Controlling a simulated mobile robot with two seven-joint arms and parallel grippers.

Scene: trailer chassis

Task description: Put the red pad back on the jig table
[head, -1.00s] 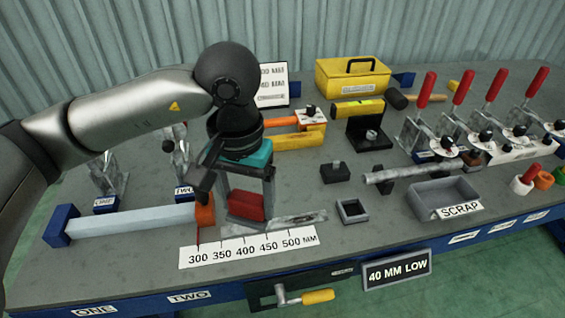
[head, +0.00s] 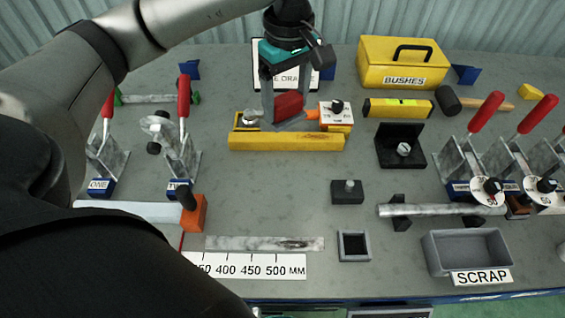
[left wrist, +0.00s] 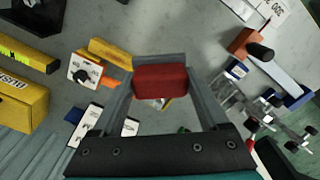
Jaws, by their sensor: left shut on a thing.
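The red pad (head: 289,105) is between the fingers of my left gripper (head: 288,108), which is shut on it. In the head view it is held above the back middle of the grey jig table (head: 285,185), just behind a long yellow block. The left wrist view shows the red pad (left wrist: 160,80) squarely between the two grey fingers, with table surface beyond it. I cannot tell how high it is above the table. My right gripper is not in view.
Red-handled clamps (head: 184,120) stand at the left, more at the right (head: 485,125). A yellow BUSHES box (head: 403,63) is at the back, a SCRAP tray (head: 467,250) front right.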

